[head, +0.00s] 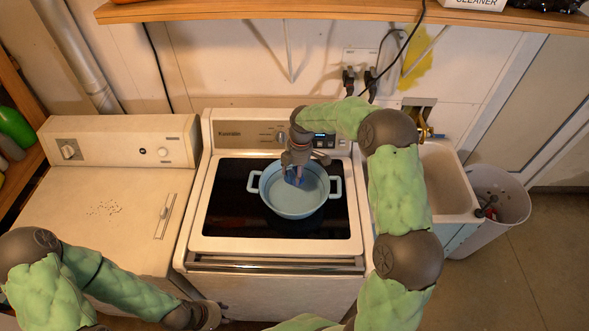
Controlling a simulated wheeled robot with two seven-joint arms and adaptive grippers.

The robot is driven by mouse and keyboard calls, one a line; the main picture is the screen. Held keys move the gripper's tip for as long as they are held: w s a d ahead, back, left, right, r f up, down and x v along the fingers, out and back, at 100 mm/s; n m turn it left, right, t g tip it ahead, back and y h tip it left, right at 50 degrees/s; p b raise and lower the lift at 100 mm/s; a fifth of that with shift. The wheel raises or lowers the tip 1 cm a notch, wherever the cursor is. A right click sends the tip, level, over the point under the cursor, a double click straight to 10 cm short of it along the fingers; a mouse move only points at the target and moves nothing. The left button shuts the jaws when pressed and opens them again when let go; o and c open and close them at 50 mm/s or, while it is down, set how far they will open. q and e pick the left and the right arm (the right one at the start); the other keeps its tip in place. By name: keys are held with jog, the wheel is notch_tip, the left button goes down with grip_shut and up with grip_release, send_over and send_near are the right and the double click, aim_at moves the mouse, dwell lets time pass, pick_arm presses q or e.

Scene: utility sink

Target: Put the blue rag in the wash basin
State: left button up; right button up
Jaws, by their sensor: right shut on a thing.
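A light blue round basin (309,205) with two side handles stands on the black stove top. My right gripper (295,175) points down over the back left part of the basin. It is shut on the blue rag (291,180), of which only a small dark blue piece shows between the fingers. I cannot tell whether the rag touches the basin's bottom. My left gripper (213,317) is low in front of the stove, far from the rag, and its fingers are too unclear to read.
The white stove (280,247) stands between a white washer (120,215) on the left and a utility sink (445,190) on the right. A white bin (510,200) stands beyond the sink. A wooden shelf (300,10) runs above. The washer's lid is mostly clear.

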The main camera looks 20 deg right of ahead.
jog(key=shift+f+b, duration=1.25)
jog(key=shift+f, duration=1.45)
jog(key=o, duration=1.2)
jog(key=shift+r+p, duration=1.85)
jog(key=shift+r, duration=1.7)
